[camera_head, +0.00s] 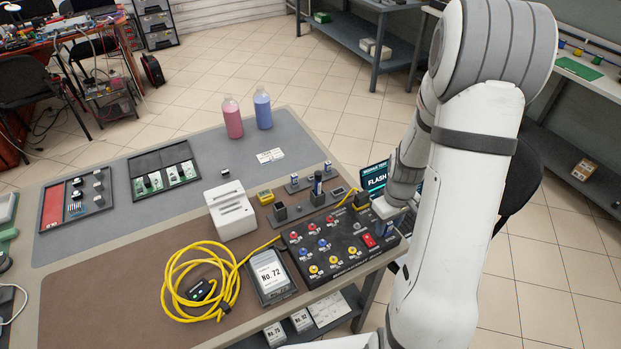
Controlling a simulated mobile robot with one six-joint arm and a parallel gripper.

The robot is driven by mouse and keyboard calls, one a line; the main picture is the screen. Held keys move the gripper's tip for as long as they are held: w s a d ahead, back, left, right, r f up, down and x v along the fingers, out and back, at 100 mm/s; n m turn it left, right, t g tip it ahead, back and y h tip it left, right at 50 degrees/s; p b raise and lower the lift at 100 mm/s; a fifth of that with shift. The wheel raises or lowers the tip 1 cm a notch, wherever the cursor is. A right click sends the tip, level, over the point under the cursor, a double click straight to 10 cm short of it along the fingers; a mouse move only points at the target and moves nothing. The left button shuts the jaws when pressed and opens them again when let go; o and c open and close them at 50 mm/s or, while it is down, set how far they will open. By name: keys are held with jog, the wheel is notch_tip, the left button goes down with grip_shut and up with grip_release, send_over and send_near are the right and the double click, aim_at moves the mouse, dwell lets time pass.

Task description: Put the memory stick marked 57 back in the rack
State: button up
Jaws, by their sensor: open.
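My gripper (384,208) is at the right end of the bench, beside the black control panel and in front of the laptop. My arm hides much of it; the jaws look open, and I see nothing held in them. A low rack (316,198) with dark sockets stands behind the panel. A tall dark stick (318,184) stands upright in it. Smaller blue-topped pieces (294,180) stand along its back row. No number 57 is readable on any of them, so I cannot tell which stick is marked 57.
The black panel (345,262) has coloured knobs and a red switch. A laptop (375,178) shows "FLASH". A white slotted box (231,211), a No. 72 unit (270,276) and a coiled yellow cable (167,289) are left of the panel. Bottles (232,117) stand at the back.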

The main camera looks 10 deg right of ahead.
jog(key=shift+c, duration=0.4)
grip_shut()
jog(key=shift+r+p, duration=1.95)
jog(key=shift+r, duration=1.05)
